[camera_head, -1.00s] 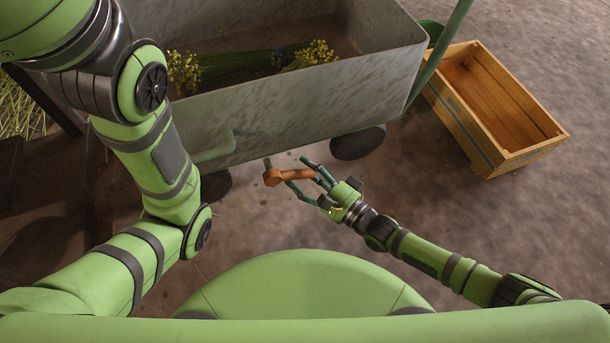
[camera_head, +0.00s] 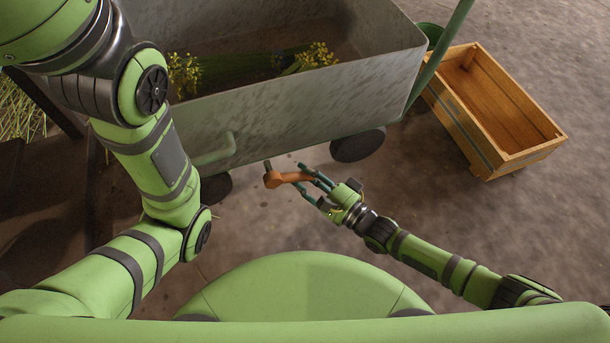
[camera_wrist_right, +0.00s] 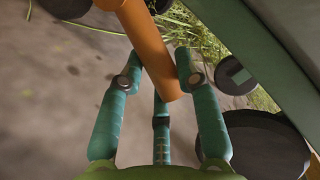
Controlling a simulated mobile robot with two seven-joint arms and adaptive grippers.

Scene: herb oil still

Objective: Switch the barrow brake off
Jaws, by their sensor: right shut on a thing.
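The barrow (camera_head: 290,100) is a grey metal trough on dark wheels, in the upper middle of the head view. Its orange brake lever (camera_head: 285,178) sits low in front of the near wall, with its thick end to the left. My right gripper (camera_head: 308,178) is shut on the lever's right end. In the right wrist view the teal fingers (camera_wrist_right: 158,80) lie on both sides of the orange lever (camera_wrist_right: 150,50), with the third finger below. My left arm comes in from the left, but its gripper is out of view.
Bunches of yellow-flowered herbs (camera_head: 320,56) lie in the barrow. A wooden crate (camera_head: 495,110) stands on the floor at the right. Dark wheels (camera_head: 357,145) sit under the barrow near my right gripper. The floor between barrow and crate is clear.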

